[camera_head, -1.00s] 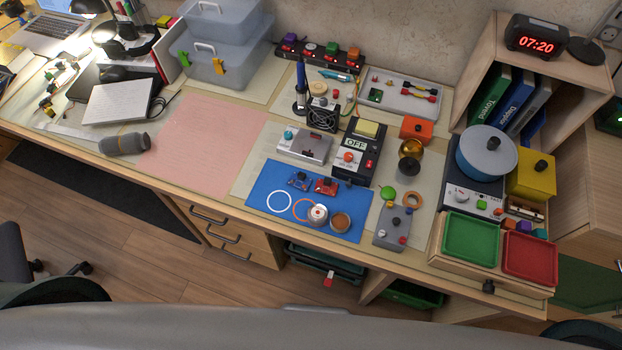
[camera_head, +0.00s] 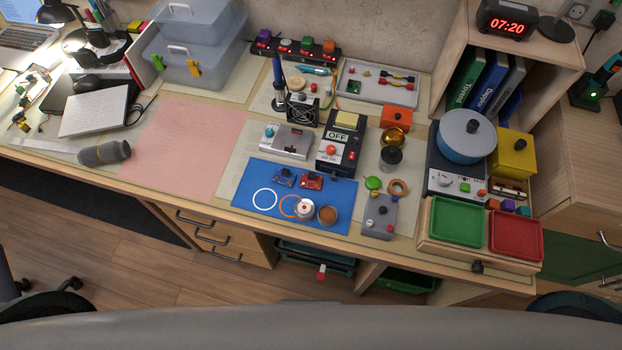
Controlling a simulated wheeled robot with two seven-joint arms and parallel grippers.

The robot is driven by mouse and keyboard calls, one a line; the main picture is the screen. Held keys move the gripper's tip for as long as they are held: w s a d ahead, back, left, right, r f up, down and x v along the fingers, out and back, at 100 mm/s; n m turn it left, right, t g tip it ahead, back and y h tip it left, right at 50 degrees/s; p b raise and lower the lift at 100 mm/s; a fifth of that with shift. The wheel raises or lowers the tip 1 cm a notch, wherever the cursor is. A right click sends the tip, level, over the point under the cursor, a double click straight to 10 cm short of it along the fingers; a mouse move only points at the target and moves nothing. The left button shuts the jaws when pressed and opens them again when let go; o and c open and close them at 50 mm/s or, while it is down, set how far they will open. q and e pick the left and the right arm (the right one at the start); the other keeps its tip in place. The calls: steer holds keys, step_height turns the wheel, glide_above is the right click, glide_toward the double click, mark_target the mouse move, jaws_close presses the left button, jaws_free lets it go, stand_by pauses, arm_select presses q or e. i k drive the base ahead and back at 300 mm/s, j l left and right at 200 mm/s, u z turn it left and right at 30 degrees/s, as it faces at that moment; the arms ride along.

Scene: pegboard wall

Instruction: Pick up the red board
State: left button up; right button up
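A small red board (camera_head: 311,180) lies on the blue mat (camera_head: 250,211), near the mat's upper edge. A small blue board (camera_head: 284,177) lies just left of it on the same mat. A white ring (camera_head: 265,199), an orange ring, a round white-and-red item (camera_head: 304,209) and a brown-topped round container (camera_head: 327,215) are also on the mat, below the boards. Neither of my grippers is in view.
A black device reading OFF (camera_head: 337,143) stands just right of the red board. A grey box with knobs (camera_head: 379,215) is right of the mat. Green (camera_head: 458,221) and red (camera_head: 515,235) trays sit at the right. The pink mat (camera_head: 185,147) is bare.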

mark_target(310, 180)
steer(key=z, duration=1.65)
steer(key=k+j, duration=1.1)
steer(key=j, duration=0.1)
